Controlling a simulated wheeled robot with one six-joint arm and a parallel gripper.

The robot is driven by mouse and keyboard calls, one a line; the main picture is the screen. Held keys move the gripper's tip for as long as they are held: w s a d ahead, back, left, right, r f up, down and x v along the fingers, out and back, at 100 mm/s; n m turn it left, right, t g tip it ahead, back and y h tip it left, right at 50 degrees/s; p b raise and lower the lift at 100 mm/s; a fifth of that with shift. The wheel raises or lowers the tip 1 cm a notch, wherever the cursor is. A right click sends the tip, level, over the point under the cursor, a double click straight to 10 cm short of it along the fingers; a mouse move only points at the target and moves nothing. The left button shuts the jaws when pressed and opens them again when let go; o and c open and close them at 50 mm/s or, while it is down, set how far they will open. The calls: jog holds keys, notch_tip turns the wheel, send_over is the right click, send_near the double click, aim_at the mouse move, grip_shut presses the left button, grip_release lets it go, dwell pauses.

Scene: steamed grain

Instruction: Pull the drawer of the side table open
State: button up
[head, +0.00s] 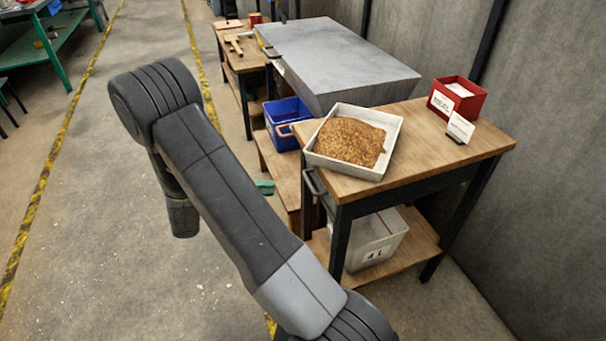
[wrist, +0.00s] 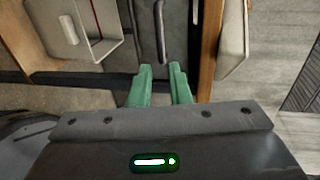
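The side table (head: 475,150) has a wooden top and a dark frame. Its drawer has a dark bar handle (head: 314,183), facing left in the head view. In the wrist view the handle (wrist: 160,32) runs up the picture on the grey drawer front (wrist: 178,40). The drawer looks shut. My gripper's green fingers (wrist: 160,68) are parted, with a narrow gap in line with the handle's near end. I cannot tell whether they touch it. In the head view only a bit of my green gripper (head: 265,187) shows left of the handle; my arm hides the rest.
A tray of grain (head: 394,145), a red box (head: 479,100) and a white card (head: 461,127) stand on the table. A white bin (head: 385,240) sits on its lower shelf. A blue crate (head: 283,113) is behind left. The floor to the left is clear.

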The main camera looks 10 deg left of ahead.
aim_at(309, 182)
jog(key=x, duration=1.3)
jog(key=shift+w+d+f, duration=0.1)
jog(key=shift+w+d, duration=0.1)
jog(key=shift+w, duration=0.05)
grip_shut()
